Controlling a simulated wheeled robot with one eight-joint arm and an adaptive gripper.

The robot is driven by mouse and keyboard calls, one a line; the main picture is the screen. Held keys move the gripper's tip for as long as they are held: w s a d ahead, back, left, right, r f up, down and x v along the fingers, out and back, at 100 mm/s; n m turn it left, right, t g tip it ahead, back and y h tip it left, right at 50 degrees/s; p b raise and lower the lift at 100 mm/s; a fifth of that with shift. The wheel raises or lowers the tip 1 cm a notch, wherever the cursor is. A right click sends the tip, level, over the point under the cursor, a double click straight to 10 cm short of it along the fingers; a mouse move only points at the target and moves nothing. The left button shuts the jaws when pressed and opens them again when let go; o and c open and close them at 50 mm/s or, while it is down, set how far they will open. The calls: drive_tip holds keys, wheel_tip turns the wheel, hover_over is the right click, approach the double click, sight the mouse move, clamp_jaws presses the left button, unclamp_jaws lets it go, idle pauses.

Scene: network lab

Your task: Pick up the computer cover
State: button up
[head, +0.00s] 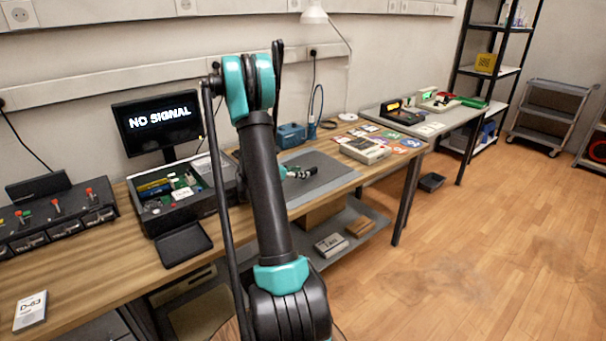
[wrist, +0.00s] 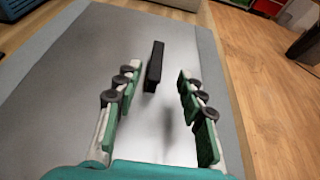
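The computer cover (wrist: 60,110) appears to be the flat, shiny grey panel in the wrist view, with a black upright bar like a handle (wrist: 154,66) on it. It lies on a grey mat (wrist: 35,48) on the wooden bench. My gripper (wrist: 158,85) is open, its two green-padded fingers on either side of the bar, with gaps on both sides and nothing held. In the head view my gripper (head: 299,173) is low over the dark grey area of the bench, partly hidden by my arm. The open computer case (head: 165,220), with its boards showing, stands left of my arm.
A monitor (head: 158,122) reading NO SIGNAL stands behind the case. A blue box (head: 291,136) is behind the mat. A beige device (head: 364,151) and several discs lie to the right. A lower shelf (head: 352,212) holds boxes.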

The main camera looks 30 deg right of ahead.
sight(303, 169)
drive_tip(key=shift+w+x, duration=0.15)
drive_tip(key=shift+x, duration=1.25)
drive_tip(key=shift+w+x, duration=0.15)
drive_tip(key=shift+x, duration=1.3)
drive_tip(key=shift+a+f, duration=0.1)
drive_tip(key=shift+f, duration=0.05)
drive_tip(key=shift+c, duration=0.5)
clamp_jaws()
